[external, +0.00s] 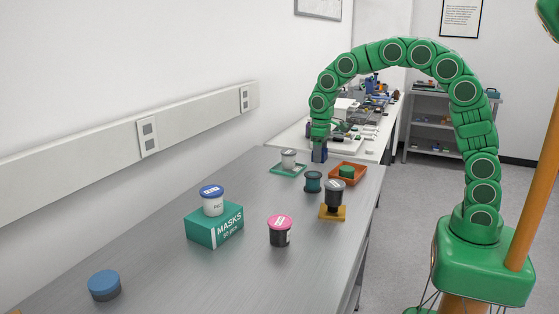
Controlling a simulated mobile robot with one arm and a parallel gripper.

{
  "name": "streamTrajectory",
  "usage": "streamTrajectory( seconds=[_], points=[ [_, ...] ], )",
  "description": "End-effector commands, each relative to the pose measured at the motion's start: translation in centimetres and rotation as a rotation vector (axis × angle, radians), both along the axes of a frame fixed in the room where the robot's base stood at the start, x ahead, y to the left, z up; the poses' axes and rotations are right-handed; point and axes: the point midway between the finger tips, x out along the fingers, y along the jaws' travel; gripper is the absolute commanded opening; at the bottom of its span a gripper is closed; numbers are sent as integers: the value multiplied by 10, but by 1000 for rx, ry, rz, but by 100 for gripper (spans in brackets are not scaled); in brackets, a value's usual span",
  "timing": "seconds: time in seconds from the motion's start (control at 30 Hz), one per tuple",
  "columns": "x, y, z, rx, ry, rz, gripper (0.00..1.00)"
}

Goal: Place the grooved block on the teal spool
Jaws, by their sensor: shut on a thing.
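My gripper (320,141) points down above the far part of the grey bench, shut on a small dark blue block (320,154), which I take to be the grooved block. Its groove is too small to make out. The teal spool (313,182) stands upright on the bench, just below and slightly left of the held block in the picture. The block appears above and behind the spool; whether they touch is hard to tell, but I see the spool's top bare.
Nearer are a pink-lidded jar (279,236), a masks box (215,229) under a blue-lidded jar, and a blue puck (104,287).

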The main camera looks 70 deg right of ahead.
Motion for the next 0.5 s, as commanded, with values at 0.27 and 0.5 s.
streamTrajectory(
  seconds=[0.27, 0.5],
  points=[
    [16, 0, -21, 1, 3, 0, 19],
    [22, -1, -29, 1, 4, 0, 19]
  ],
)
